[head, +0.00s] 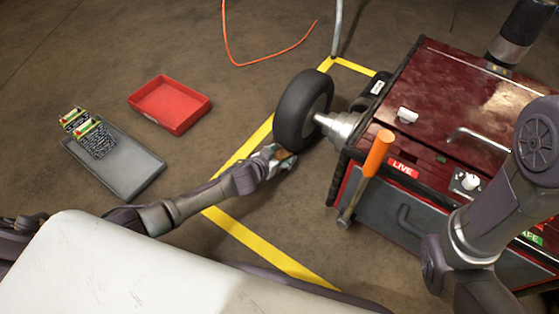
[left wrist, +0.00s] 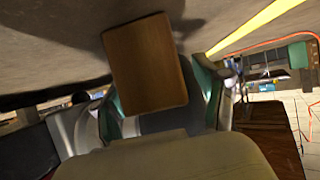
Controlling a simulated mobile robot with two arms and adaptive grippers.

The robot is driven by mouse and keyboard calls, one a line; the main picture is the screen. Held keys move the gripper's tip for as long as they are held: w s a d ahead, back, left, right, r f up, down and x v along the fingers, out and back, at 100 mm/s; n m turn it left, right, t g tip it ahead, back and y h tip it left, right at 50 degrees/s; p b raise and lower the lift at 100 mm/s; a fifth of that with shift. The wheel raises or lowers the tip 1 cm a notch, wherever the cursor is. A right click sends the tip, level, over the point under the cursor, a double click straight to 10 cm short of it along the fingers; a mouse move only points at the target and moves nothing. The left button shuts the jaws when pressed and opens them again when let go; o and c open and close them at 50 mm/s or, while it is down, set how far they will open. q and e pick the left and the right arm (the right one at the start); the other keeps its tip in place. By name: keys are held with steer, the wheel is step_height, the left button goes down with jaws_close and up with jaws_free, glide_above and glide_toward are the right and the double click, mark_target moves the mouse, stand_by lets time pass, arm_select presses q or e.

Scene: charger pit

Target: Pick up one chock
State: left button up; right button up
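A brown wooden block, the chock (left wrist: 145,62), fills the upper middle of the left wrist view. In the head view only a small brown bit of it (head: 286,154) shows at the foot of the black wheel (head: 303,108). My left gripper (head: 281,158) is low at the floor by the wheel, right at the chock. In the left wrist view its two teal-edged fingers (left wrist: 160,105) stand apart on either side of the block's near end, with a gap at the right finger. Whether the left finger touches the block is unclear. My right gripper is out of view.
A dark red cart (head: 440,85) with a LIVE label stands right of the wheel. An orange-handled tool (head: 376,155) leans at its corner. A red tray (head: 170,103) and a grey tray (head: 125,172) with boards lie left. Yellow tape (head: 255,247) marks the floor.

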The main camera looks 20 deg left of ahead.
arm_select(q)
steer(key=c, duration=1.2)
steer(key=shift+o, duration=0.2)
steer(key=shift+s+r, duration=0.1)
